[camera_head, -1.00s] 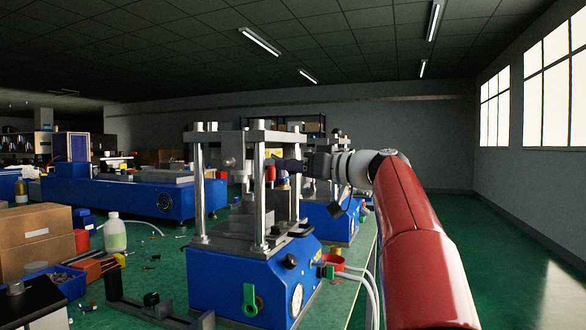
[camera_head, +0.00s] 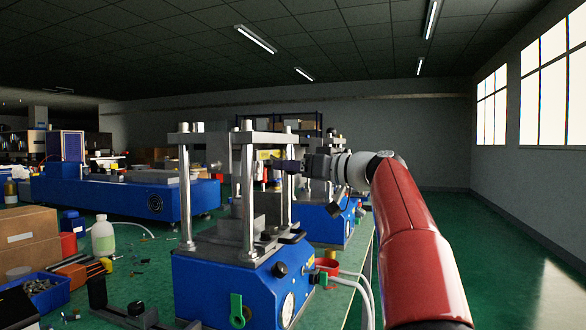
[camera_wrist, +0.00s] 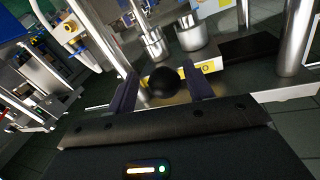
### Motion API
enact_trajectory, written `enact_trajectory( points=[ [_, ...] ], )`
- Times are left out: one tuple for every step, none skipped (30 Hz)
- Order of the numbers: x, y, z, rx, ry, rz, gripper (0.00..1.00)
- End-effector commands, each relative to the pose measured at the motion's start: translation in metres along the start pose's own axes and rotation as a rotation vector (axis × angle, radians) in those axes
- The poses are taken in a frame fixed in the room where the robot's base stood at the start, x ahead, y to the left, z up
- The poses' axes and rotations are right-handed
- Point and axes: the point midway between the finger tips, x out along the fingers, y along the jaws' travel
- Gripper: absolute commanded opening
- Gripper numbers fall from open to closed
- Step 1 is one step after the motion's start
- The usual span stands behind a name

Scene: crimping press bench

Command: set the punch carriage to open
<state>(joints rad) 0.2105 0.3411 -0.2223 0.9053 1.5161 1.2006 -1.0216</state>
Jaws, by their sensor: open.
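The press (camera_head: 232,270) stands at the centre of the head view, with a blue base, upright steel posts and a grey top plate. I cannot tell for sure which part of it is the punch carriage. My gripper (camera_head: 284,165) comes from the right to the upper part of the press. In the wrist view my gripper (camera_wrist: 161,92) is open. A black ball knob (camera_wrist: 163,82) shows between its two dark fingers. Whether they touch it cannot be told. Two steel cylinders (camera_wrist: 190,32) and a yellow label show behind the knob.
Steel posts (camera_wrist: 296,38) stand close around the knob. A white bottle (camera_head: 103,237), a cardboard box (camera_head: 25,238) and a blue parts bin (camera_head: 45,290) are on the left. Open floor lies at the right.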

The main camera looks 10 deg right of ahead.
Motion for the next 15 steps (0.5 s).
enact_trajectory(
  points=[
    [-0.002,0.0,0.0,0.0,0.0,0.0,0.52],
    [-0.004,0.0,0.0,-0.001,0.0,0.001,0.52],
    [-0.008,0.001,0.0,-0.001,0.001,0.002,0.52],
    [-0.011,0.001,0.0,-0.001,0.002,0.003,0.52],
    [-0.016,0.001,0.001,-0.002,0.002,0.004,0.52],
    [-0.022,0.001,0.001,-0.001,0.002,0.004,0.52],
    [-0.028,0.001,0.001,-0.001,0.002,0.004,0.52],
    [-0.033,0.002,0.001,-0.001,0.002,0.005,0.52],
    [-0.041,0.002,0.001,-0.001,0.002,0.005,0.52],
    [-0.046,0.001,0.001,-0.001,0.002,0.004,0.52],
    [-0.051,0.001,0.001,-0.001,0.002,0.004,0.52],
    [-0.057,0.001,0.001,-0.001,0.002,0.005,0.52],
    [-0.061,0.001,0.001,-0.001,0.001,0.004,0.52],
    [-0.065,0.002,0.001,0.0,0.001,0.004,0.52],
    [-0.069,0.002,0.001,0.0,0.001,0.004,0.52]
  ],
)
